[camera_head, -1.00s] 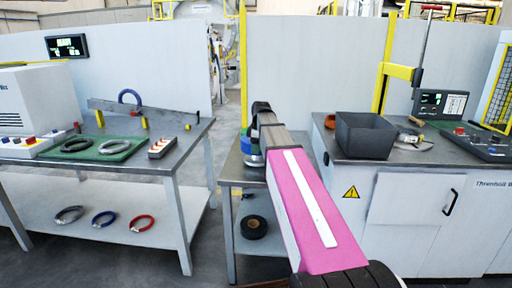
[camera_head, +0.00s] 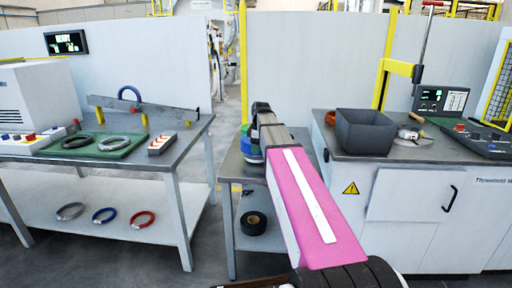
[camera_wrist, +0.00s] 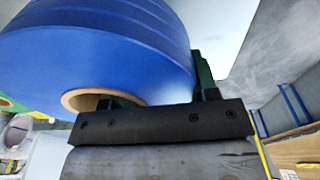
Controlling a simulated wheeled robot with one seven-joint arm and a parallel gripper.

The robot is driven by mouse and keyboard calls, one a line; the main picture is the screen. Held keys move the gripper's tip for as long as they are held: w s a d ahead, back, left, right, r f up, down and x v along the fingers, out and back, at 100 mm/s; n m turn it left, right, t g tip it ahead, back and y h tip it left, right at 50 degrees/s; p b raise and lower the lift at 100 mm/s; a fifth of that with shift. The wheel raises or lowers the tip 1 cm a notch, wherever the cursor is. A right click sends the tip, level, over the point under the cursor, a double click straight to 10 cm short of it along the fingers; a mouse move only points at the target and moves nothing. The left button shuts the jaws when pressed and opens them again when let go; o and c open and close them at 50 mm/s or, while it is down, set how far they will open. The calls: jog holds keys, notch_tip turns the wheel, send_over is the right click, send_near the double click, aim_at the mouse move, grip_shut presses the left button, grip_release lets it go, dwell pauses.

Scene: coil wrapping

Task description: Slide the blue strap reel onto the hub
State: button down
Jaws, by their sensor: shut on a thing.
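The blue strap reel (camera_wrist: 100,50) fills the upper left of the wrist view, with its cardboard core (camera_wrist: 85,98) open towards the camera. My gripper (camera_wrist: 160,90) is shut on the reel's wound side: one dark green finger reaches into the core and the other lies along the outer rim. In the head view, a small part of the blue reel (camera_head: 251,158) shows below the end of my arm, over the small middle table. My arm hides most of it. I cannot make out the hub in either view.
The small grey table (camera_head: 232,170) has a black roll (camera_head: 253,223) on its lower shelf. A grey bin (camera_head: 366,131) stands on the cabinet at right. The left workbench (camera_head: 185,140) holds wire coils on a green mat (camera_head: 125,148). A floor gap separates the two tables.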

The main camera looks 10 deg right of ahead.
jog(key=shift+f, duration=0.9)
jog(key=shift+c, duration=1.9)
grip_release()
jog(key=shift+o, duration=0.4)
jog(key=shift+w, duration=0.15)
jog(key=r, duration=0.6)
jog(key=d+r, duration=0.1)
jog(key=r, duration=0.2)
jog(key=shift+s+r, duration=0.15)
jog(key=shift+s, duration=0.15)
jog(key=shift+s+d+r, duration=0.1)
jog(key=shift+s+r, duration=0.05)
jog(key=shift+r, duration=0.6)
jog(key=shift+s, duration=0.1)
